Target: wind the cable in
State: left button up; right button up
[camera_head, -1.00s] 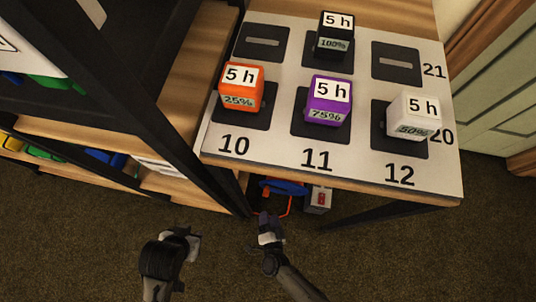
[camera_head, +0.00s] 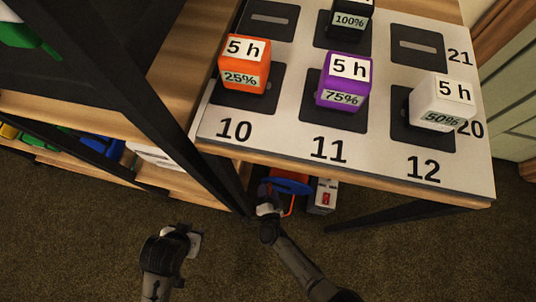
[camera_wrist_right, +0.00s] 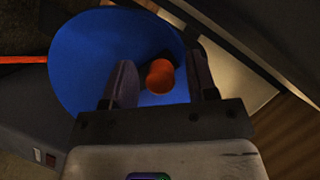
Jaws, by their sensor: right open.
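A cable reel with a blue disc (camera_head: 288,186) is partly visible below the table's front edge. The right wrist view shows the blue disc (camera_wrist_right: 85,65) large, with an orange knob (camera_wrist_right: 160,76) standing out from it. An orange cable (camera_wrist_right: 22,60) reaches the disc's left side. My right gripper (camera_head: 268,207) is at the reel. It is open, with its fingers (camera_wrist_right: 162,82) on either side of the knob and gaps showing beside it. My left gripper (camera_head: 190,238) hangs over the floor, left of the reel; its jaws are unclear.
A grey box with a red switch (camera_head: 323,196) stands right of the reel. The table (camera_head: 290,150) above holds orange (camera_head: 244,65), purple (camera_head: 343,82), white (camera_head: 441,103) and black (camera_head: 350,20) cubes. A dark post and wooden shelves stand left. Floor in front is clear.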

grip_shut()
dwell(0.3)
